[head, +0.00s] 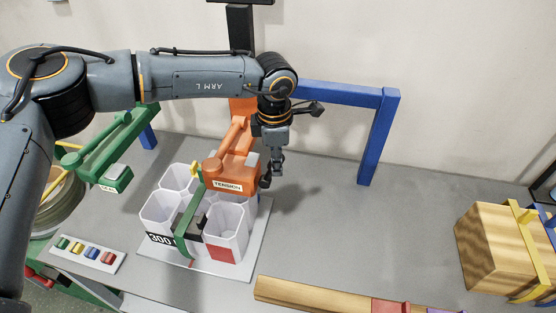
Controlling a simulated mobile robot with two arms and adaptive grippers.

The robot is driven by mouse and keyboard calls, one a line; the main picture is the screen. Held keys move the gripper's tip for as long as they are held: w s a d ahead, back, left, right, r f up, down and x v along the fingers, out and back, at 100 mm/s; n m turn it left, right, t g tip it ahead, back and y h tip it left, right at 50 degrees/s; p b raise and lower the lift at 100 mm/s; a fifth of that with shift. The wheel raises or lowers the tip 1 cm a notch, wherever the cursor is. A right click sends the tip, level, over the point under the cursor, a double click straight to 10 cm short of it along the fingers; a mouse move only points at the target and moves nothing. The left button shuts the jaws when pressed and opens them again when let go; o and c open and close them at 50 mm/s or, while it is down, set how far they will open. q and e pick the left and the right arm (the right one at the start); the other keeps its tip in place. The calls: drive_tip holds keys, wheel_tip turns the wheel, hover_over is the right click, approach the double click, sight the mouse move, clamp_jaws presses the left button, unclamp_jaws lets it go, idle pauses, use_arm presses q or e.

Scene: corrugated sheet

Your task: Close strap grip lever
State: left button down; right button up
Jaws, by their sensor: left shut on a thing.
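The orange tensioner (228,172), labelled TENSION, sits on top of a bundle of white hexagonal tubes (161,208). An orange handle (233,136) slants up from it, and a small yellow lever (194,169) stands at its left end. A green strap (187,225) runs down over the bundle. My left gripper (272,176) points down at the tensioner's right end, beside a small grey block (252,160). It is shut on a small part there; the fingers and dark shadow hide which part. My right gripper is not in view.
The bundle stands on a white plate (257,240) on the grey table. A blue frame (378,130) stands behind. Wooden blocks (497,250) and a plank (310,297) lie right and front.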

use_arm(q)
drive_tip(key=a+h+b, duration=0.2)
drive_tip(key=b, duration=0.1)
drive_tip(key=a+h+b, duration=0.1)
drive_tip(key=h+b, duration=0.1)
drive_tip(key=shift+w+a+g, duration=0.1)
drive_tip(key=shift+w+g, duration=0.2)
drive_tip(key=a+h+b, duration=0.1)
drive_tip(key=h+b, duration=0.1)
drive_tip(key=b, duration=0.1)
drive_tip(key=shift+w+a+g, duration=0.2)
drive_tip(key=shift+a+g, duration=0.1)
drive_tip(key=shift+a, duration=0.1)
drive_tip(key=shift+a+r+h, duration=0.1)
drive_tip(key=shift+h, duration=0.2)
drive_tip(key=shift+b, duration=0.3)
